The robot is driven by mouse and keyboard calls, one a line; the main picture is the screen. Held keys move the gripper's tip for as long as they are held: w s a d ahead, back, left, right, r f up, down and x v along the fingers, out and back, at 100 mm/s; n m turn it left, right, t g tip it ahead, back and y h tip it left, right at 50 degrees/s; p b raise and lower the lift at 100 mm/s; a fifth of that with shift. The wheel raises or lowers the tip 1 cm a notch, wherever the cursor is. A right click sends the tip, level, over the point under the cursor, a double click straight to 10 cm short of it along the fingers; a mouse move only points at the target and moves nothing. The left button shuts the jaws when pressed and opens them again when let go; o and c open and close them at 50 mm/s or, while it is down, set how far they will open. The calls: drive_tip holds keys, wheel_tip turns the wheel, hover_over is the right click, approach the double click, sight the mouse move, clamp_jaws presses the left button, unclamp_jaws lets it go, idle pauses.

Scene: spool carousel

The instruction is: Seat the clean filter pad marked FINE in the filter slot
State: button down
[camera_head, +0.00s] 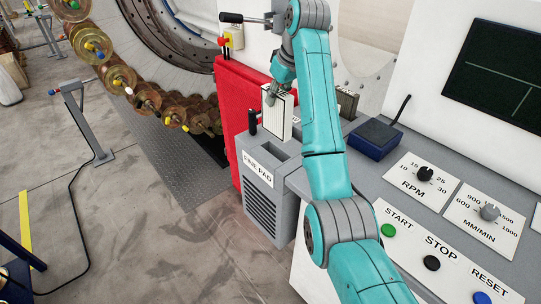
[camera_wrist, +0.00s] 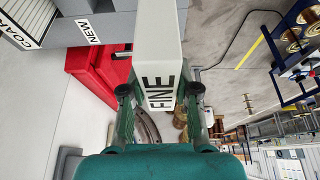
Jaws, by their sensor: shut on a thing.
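My gripper (camera_head: 272,95) is shut on the white filter pad (camera_head: 279,117). The pad is upright in the head view. In the wrist view the pad (camera_wrist: 158,45) reads FINE, and my gripper (camera_wrist: 160,92) has one finger on each side of it. The grey filter housing labelled FINE PAD (camera_head: 258,168) stands below, with a dark slot opening (camera_head: 274,150) in its top. The pad's lower end shows close to the back of this opening; whether it is above or behind it I cannot tell.
A black handle (camera_head: 252,121) stands at the housing's left rear. A red panel (camera_head: 226,105) is behind. A dark blue box (camera_head: 374,138) sits on the counter to the right. Grey holders labelled NEW (camera_wrist: 88,31) and COARSE, cut off, show in the wrist view.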

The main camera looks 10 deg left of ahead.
wheel_tip(320, 180, down, 16)
drive_tip(key=shift+a+r, duration=0.1)
drive_tip(key=shift+r, duration=0.15)
drive_tip(key=shift+f, duration=0.1)
drive_tip(key=c, duration=0.9)
unclamp_jaws()
drive_tip(key=shift+o, duration=0.2)
